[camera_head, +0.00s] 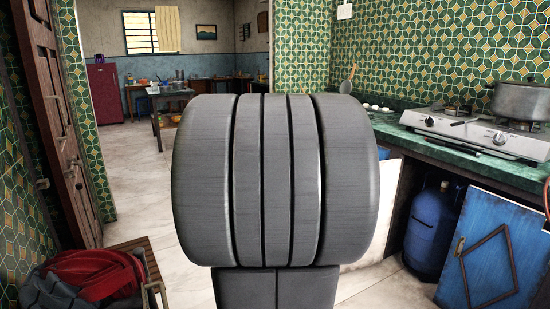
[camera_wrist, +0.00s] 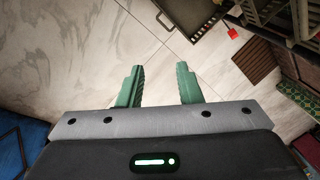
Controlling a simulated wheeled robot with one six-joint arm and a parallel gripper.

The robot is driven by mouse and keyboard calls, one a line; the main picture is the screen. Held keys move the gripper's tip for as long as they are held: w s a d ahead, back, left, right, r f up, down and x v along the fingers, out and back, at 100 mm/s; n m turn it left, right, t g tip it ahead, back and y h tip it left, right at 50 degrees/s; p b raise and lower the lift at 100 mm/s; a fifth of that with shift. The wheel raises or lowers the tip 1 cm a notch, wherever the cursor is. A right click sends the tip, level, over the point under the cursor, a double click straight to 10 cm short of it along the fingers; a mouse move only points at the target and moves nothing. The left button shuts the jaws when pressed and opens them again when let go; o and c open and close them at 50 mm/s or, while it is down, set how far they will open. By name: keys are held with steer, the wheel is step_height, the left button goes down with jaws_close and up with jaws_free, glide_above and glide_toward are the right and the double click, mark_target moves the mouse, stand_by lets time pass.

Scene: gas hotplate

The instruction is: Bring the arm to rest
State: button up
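My gripper (camera_wrist: 160,68) shows in the wrist view. Its two green fingers stand apart with nothing between them, above a pale marble floor (camera_wrist: 80,50). It is open. In the head view a large grey part of my own arm fills the middle and hides what lies behind it; my gripper is not visible there. A gas hotplate (camera_head: 438,127) sits on the green counter (camera_head: 408,133) at the right, with a grey pot (camera_head: 522,102) on its right side.
A blue gas cylinder (camera_head: 428,226) stands under the counter beside a blue door (camera_head: 494,252). A red and black bag (camera_head: 95,273) lies at lower left. A brown wooden door (camera_head: 57,120) stands at left. The wrist view shows a dark tray-like object (camera_wrist: 188,12) and a small red item (camera_wrist: 233,33).

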steer(key=shift+w+d+r, duration=0.2)
steer(key=shift+r, duration=0.3)
